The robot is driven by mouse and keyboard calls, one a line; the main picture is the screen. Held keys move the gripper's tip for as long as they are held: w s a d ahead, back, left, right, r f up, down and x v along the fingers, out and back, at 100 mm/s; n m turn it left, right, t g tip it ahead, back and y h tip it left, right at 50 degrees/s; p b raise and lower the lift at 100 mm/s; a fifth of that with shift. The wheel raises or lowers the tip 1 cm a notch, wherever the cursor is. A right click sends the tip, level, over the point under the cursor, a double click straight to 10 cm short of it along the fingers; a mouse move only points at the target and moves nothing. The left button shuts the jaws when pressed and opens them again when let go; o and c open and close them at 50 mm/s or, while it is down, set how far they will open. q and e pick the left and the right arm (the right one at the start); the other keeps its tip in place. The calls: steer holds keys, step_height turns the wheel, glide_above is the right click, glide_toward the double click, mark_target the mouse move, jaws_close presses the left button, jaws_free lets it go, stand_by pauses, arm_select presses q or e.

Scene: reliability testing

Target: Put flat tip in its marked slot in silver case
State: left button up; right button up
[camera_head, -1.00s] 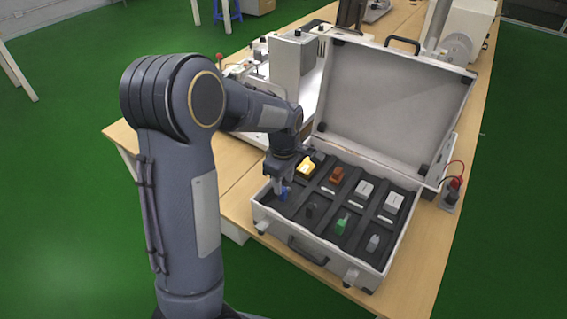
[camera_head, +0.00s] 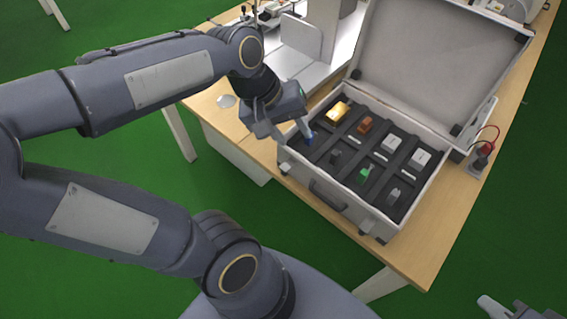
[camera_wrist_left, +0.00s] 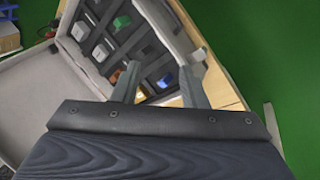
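The open silver case (camera_head: 297,172) stands on the table with dark slots inside. A small blue piece (camera_head: 309,141) sits upright in its front-left slot; I cannot tell whether it is the flat tip. My left gripper (camera_head: 306,130) is at that corner, its fingers close to the blue piece. In the left wrist view the left gripper (camera_wrist_left: 160,84) has its fingers spread, with the blue piece (camera_wrist_left: 164,80) visible between and beyond them. Contact cannot be told. My right gripper (camera_head: 505,307) shows only partly at the bottom right, and its finger state is unclear.
The case also holds a yellow piece (camera_head: 338,112), a brown piece (camera_head: 365,125), a green piece (camera_head: 366,173) and several grey or dark pieces. The raised lid (camera_head: 425,65) stands behind. A device with red and black leads (camera_head: 482,155) is at the right. Bare tabletop (camera_head: 225,115) lies left of the case.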

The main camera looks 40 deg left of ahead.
arm_select(q)
steer(key=s+d+f+m+t, duration=0.2)
steer(key=s+d+m, duration=0.1)
steer(key=s+m, duration=0.3)
steer(key=shift+s+d, duration=0.4)
steer(key=shift+s, duration=0.4)
